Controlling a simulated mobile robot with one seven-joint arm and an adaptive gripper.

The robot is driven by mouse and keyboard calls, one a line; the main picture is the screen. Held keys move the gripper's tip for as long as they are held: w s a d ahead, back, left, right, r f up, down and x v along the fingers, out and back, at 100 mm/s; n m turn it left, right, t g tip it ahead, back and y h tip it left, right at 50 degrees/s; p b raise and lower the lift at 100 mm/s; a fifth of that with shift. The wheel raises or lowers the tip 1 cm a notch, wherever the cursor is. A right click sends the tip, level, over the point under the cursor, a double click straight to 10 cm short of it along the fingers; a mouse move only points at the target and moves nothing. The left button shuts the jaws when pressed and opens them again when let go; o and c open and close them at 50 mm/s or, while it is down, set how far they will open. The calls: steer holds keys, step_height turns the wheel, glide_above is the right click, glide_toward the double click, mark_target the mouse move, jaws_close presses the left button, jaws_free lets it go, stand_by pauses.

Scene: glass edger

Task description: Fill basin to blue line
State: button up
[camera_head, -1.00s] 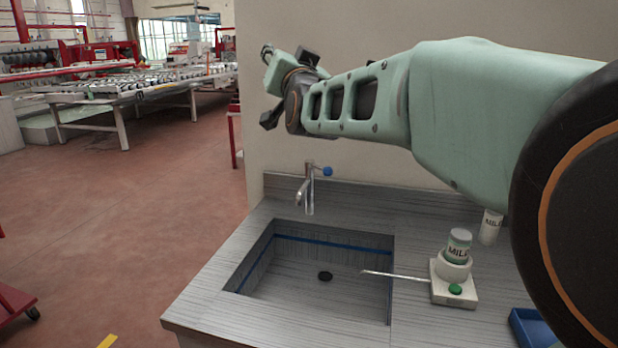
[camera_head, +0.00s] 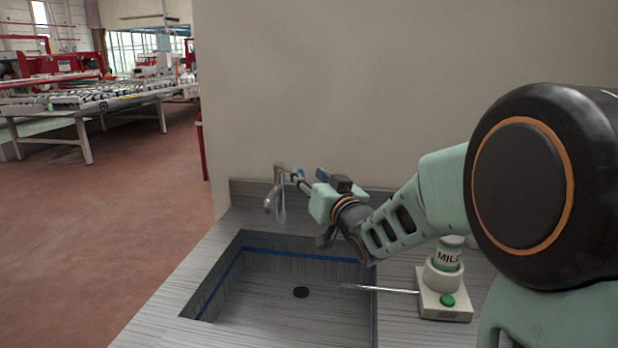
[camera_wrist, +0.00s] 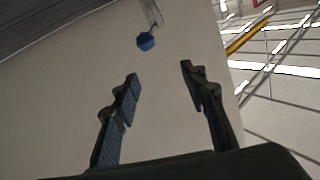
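The basin (camera_head: 215,285) is a grey sink in the counter, with a blue line (camera_head: 300,256) around its upper inner walls. No water shows on its floor. The metal faucet (camera_head: 279,190) stands at the back edge. Its blue round knob (camera_wrist: 146,41) shows clearly in the wrist view, beyond the fingertips. My gripper (camera_wrist: 162,78) is open and empty; its fingers are apart and do not touch the knob. In the head view my gripper (camera_head: 308,187) is just right of the faucet.
A wall rises behind the counter. Open floor (camera_head: 110,215) lies to the left.

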steer(key=shift+g+y, duration=0.3)
steer(key=w+a+f, duration=0.1)
steer(key=w, duration=0.2)
steer(key=w+f, duration=0.1)
steer(key=w, duration=0.2)
steer(key=w+a+f, duration=0.1)
steer(key=w, duration=0.2)
steer(key=shift+w+a+f, duration=0.1)
steer(key=shift+w+a, duration=0.25)
steer(key=shift+w, duration=0.05)
jaws_close()
